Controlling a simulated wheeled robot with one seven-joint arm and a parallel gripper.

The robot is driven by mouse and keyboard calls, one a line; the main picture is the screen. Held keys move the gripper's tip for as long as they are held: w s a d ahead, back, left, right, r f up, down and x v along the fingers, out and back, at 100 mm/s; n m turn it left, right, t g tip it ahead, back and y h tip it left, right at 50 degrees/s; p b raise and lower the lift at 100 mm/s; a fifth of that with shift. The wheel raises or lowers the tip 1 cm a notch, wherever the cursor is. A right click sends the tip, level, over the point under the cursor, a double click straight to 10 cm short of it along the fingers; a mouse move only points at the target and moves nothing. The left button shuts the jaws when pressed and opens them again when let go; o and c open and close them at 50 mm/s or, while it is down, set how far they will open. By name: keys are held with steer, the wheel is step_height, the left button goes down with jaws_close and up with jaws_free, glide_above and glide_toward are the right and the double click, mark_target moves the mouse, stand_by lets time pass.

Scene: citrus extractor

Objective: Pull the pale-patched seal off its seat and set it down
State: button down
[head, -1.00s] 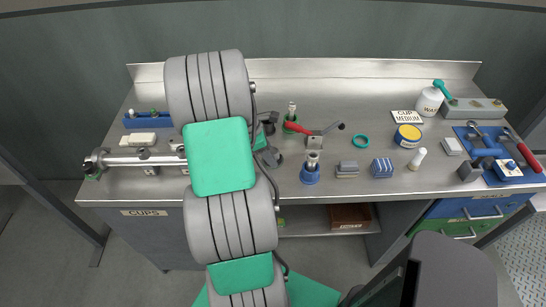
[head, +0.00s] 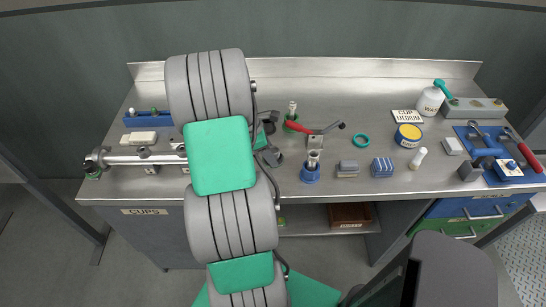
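I cannot pick out a seal with a pale patch at this size. A loose teal ring (head: 361,141) lies flat on the steel bench, right of the red-handled clamp. My gripper (head: 270,145) shows only as dark grey parts beside my arm, left of the two holders. My arm hides most of it, so its fingers and anything between them are unclear.
A red-handled clamp (head: 314,134) stands between the holders. Grey and blue-striped blocks (head: 383,167), a yellow-and-blue tin (head: 408,136) and a white bottle (head: 430,101) stand to the right. A steel tube (head: 135,159) lies left. Bare bench (head: 340,95) shows behind the clamp.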

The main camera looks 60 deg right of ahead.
steer(key=shift+r, duration=0.1)
steer(key=shift+r+p, duration=3)
steer(key=shift+p, duration=0.25)
step_height(320, 180, up, 2)
steer(key=shift+r+p, duration=0.2)
steer(key=shift+p, duration=0.95)
steer(key=shift+r, duration=0.75)
